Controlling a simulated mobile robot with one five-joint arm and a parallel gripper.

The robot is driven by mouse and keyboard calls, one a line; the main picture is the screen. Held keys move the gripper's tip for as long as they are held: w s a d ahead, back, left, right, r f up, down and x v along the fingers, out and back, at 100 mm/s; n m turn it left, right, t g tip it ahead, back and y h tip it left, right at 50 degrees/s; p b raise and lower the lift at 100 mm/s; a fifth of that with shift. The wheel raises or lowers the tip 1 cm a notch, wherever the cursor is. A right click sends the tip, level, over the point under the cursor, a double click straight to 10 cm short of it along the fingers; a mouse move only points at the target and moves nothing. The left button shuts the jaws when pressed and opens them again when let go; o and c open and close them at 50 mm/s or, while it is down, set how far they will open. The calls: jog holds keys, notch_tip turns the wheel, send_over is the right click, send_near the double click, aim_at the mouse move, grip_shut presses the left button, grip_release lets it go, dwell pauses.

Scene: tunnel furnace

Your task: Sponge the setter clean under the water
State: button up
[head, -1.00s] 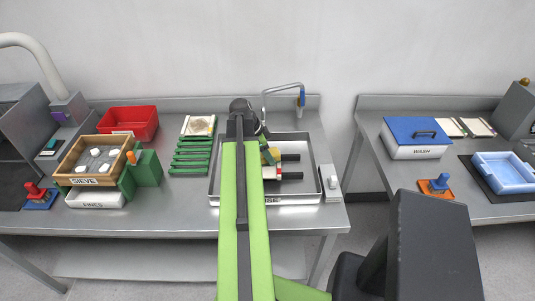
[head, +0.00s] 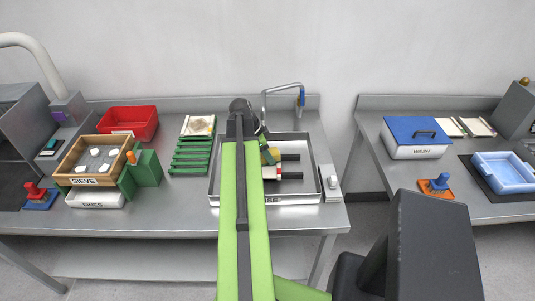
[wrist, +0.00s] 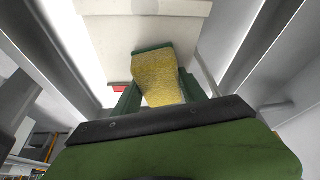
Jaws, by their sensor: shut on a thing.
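My gripper (wrist: 158,76) is shut on a yellow sponge (wrist: 158,88) with a green top layer, seen in the wrist view. A pale, flat plate, apparently the setter (wrist: 125,35), lies beyond the sponge in the wrist view. I cannot tell whether the sponge touches it. In the head view my arm hides most of that spot. The tap (head: 283,87) with a blue handle (head: 301,97) arches behind the tray. No water stream can be made out.
Two black handles (head: 291,157) stick out inside the tray. A green rack (head: 190,157) with a stained plate (head: 198,125) stands to its left. A wooden sieve (head: 90,178), a red bin (head: 128,122) and a lidded wash box (head: 416,151) are farther off.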

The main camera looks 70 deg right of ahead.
aim_at(273, 152)
jog(key=shift+a, duration=0.2)
notch_tip(273, 152, up, 6)
jog(key=p, duration=0.6)
notch_tip(273, 152, up, 3)
jog(key=p, duration=0.3)
jog(key=shift+r, duration=0.1)
jog(key=shift+f, duration=0.25)
